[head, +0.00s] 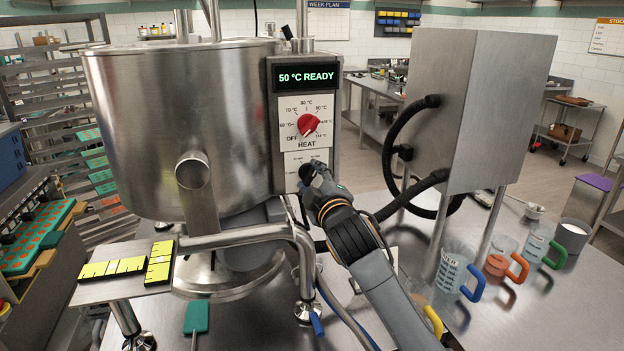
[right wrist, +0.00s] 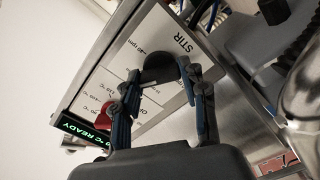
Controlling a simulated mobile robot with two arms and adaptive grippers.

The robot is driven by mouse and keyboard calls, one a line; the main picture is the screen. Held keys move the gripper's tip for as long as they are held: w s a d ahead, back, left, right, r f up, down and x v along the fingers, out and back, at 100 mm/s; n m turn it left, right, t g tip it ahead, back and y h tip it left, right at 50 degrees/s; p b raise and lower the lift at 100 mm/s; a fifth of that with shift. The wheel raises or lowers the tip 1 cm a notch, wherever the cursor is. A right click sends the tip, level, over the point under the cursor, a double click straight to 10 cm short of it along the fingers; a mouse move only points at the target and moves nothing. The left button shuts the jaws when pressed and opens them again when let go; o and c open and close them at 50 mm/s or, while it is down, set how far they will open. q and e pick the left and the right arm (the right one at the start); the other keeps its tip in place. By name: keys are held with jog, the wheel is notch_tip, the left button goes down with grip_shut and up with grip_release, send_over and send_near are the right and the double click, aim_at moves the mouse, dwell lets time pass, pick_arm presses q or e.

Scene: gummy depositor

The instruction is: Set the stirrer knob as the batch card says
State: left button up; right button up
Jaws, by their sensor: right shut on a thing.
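The black stirrer knob (right wrist: 158,70) sits on the white STIR plate (right wrist: 178,30) in the right wrist view. My right gripper (head: 312,172) is shut on it, with one finger at each side in the wrist view. In the head view the gripper covers most of the STIR plate (head: 296,160), below the red HEAT knob (head: 308,125). Small rpm marks show on the plate, but I cannot read the knob's setting. The display (head: 305,76) reads 50 °C READY. I cannot make out a batch card for certain. My left gripper is not in view.
A steel kettle (head: 180,120) stands left of the control panel. A steel box (head: 480,100) with black hoses stands to the right. Measuring jugs (head: 456,268) stand at the right on the steel table. A white sheet or card lies partly behind my right arm.

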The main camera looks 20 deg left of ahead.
jog(key=shift+f, duration=0.1)
jog(key=o, duration=1.1)
jog(key=shift+o, duration=0.2)
jog(key=shift+d, duration=0.1)
jog(key=v, duration=1.2)
